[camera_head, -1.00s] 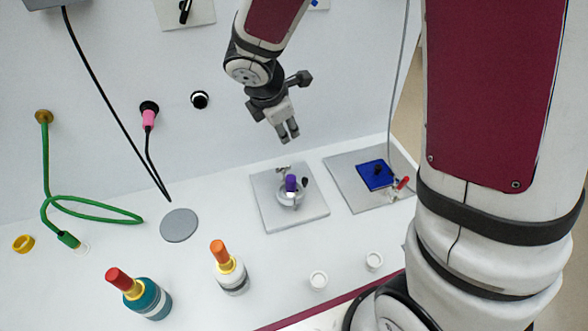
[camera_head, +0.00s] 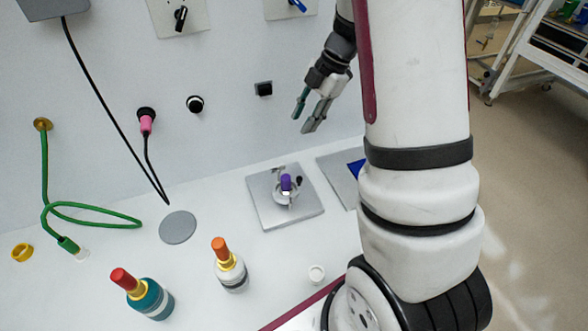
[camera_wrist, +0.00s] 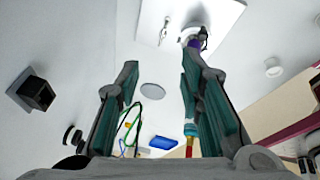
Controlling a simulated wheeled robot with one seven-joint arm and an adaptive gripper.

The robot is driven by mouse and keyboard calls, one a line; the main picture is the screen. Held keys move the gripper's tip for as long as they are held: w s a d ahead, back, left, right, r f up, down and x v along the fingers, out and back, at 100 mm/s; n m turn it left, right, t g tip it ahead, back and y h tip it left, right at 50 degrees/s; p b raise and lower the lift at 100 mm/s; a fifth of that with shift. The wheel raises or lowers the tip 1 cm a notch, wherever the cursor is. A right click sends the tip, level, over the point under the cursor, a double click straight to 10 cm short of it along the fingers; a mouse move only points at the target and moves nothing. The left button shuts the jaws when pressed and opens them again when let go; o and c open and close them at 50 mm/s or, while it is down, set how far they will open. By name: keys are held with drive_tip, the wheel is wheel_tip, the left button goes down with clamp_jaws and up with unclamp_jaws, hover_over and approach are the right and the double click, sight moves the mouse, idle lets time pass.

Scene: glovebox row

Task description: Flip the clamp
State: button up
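A square grey plate (camera_head: 262,212) on the bench bears a small round metal fixture with an upright purple-topped piece (camera_head: 286,183) and a small black knob. The purple piece also shows at the top of the wrist view (camera_wrist: 194,42). A second grey plate (camera_head: 337,178) with a blue block (camera_head: 355,168) is mostly hidden behind my arm; the red-tipped part beside the block is out of sight now. I cannot tell which fixture is the clamp. My gripper (camera_head: 303,117) is open and empty, above and behind the purple-topped fixture near the wall. Its two separated fingers (camera_wrist: 158,68) show in the wrist view.
The wall carries a black square part (camera_head: 263,88), a round black-and-white port (camera_head: 195,104) and a pink plug (camera_head: 146,124). Two bottles, teal (camera_head: 153,299) and white (camera_head: 233,275), stand near the front edge. A green hose (camera_head: 95,212) lies left. Clear bench surrounds the grey disc (camera_head: 178,228).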

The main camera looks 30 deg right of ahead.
sight(300, 177)
drive_tip(key=s+d+f+g, duration=0.1)
drive_tip(key=s+g, duration=0.1)
drive_tip(key=s, duration=0.2)
drive_tip(key=x, duration=0.9)
drive_tip(key=p+x, duration=0.1)
drive_tip(key=x, duration=0.3)
drive_tip(key=shift+s+a+f, duration=0.1)
drive_tip(key=shift+s+f, duration=0.2)
drive_tip(key=shift+f, duration=0.1)
drive_tip(key=shift+c, duration=0.3)
clamp_jaws()
